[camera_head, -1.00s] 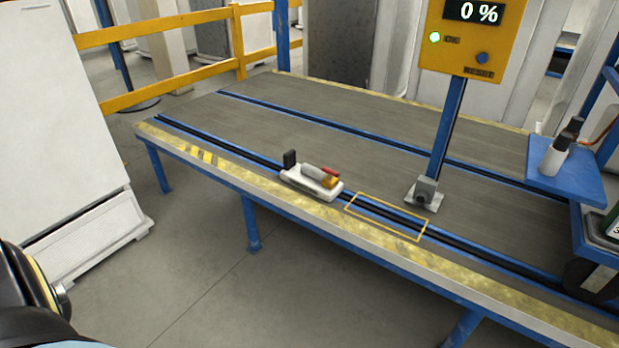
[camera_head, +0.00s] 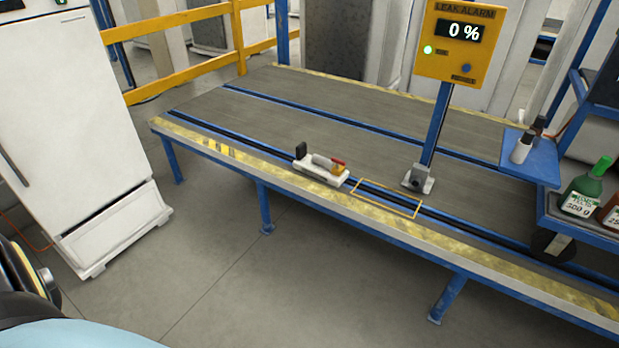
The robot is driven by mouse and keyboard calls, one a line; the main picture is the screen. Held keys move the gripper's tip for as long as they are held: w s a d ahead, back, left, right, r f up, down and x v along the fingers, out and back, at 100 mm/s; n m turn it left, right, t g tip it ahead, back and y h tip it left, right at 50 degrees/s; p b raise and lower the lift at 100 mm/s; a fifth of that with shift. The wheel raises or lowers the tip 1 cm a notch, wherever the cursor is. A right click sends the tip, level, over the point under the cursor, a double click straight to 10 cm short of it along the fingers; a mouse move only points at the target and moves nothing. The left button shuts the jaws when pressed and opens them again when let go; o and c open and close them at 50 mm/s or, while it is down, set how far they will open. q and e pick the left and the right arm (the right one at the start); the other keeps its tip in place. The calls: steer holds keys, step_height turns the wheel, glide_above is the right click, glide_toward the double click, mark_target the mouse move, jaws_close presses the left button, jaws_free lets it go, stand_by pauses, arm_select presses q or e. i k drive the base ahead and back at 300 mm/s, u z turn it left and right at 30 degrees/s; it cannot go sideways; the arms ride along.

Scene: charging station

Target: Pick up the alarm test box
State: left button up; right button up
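A small white device (camera_head: 321,169), which may be the alarm test box, lies near the front edge of the long grey platform (camera_head: 330,118). It has a black upright piece at its left end, a grey cylinder on top and a red and yellow part at its right end. A yellow leak alarm panel (camera_head: 456,42) on a blue post stands behind it to the right, reading 0 % with a green light lit. Neither of my grippers is in view.
A yellow outlined rectangle (camera_head: 417,210) marks the platform right of the white device. A blue shelf (camera_head: 532,160) with bottles and a cart with a green-capped bottle (camera_head: 582,190) stand at the right. A white cabinet (camera_head: 80,125) stands left. The floor before the platform is clear.

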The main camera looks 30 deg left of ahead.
mark_target(322, 168)
steer(key=u, duration=0.8)
steer(key=i, duration=0.5)
steer(key=u, duration=1.35)
steer(key=i, duration=1.45)
steer(key=z, duration=0.55)
steer(key=i, duration=1.3)
steer(key=z, duration=1.15)
